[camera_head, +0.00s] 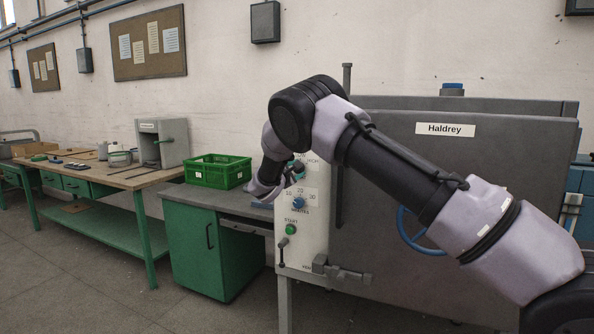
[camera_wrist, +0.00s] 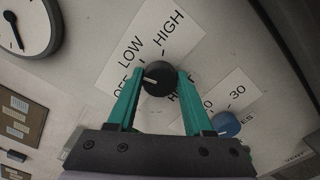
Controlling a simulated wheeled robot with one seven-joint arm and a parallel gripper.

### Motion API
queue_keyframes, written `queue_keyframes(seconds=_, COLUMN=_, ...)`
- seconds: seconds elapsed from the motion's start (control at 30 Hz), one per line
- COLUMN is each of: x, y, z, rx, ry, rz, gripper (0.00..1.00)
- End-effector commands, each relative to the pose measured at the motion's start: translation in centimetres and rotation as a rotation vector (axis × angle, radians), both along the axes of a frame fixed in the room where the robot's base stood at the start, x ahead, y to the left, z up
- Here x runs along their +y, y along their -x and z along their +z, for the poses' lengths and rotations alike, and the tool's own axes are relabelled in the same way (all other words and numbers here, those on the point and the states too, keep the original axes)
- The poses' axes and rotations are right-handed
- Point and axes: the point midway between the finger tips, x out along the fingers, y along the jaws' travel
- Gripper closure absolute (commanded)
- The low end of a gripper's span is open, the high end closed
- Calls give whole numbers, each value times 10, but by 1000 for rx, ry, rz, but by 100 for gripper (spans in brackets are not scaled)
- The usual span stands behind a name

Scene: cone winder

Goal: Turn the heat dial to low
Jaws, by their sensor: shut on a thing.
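The heat dial (camera_wrist: 160,78) is a round black knob on a pale panel, with OFF, LOW and HIGH printed around it. Its white pointer mark faces left in the wrist view, toward the OFF lettering rather than LOW (camera_wrist: 131,48). My gripper (camera_wrist: 161,75) has its two teal fingers shut on the dial, one on each side. In the head view my gripper (camera_head: 292,170) is at the upper part of the control panel (camera_head: 317,215), and my wrist partly hides the dial there.
Below the heat dial is a blue minutes dial (camera_head: 298,203), close to my right finger in the wrist view (camera_wrist: 226,124). A green start button (camera_head: 291,229) and a lever (camera_head: 283,243) sit lower. A green crate (camera_head: 218,171) stands on the bench to the left.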

Motion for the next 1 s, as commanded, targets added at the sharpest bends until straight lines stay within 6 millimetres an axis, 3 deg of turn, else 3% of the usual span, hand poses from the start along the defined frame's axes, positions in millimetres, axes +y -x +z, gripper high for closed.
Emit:
queue_keyframes(seconds=0.4, x=0, y=1, z=-2, rx=-76, ry=-216, rz=1, gripper=100)
queue_keyframes(seconds=1.0, x=0, y=1, z=-2, rx=-92, ry=-261, rz=1, gripper=100)
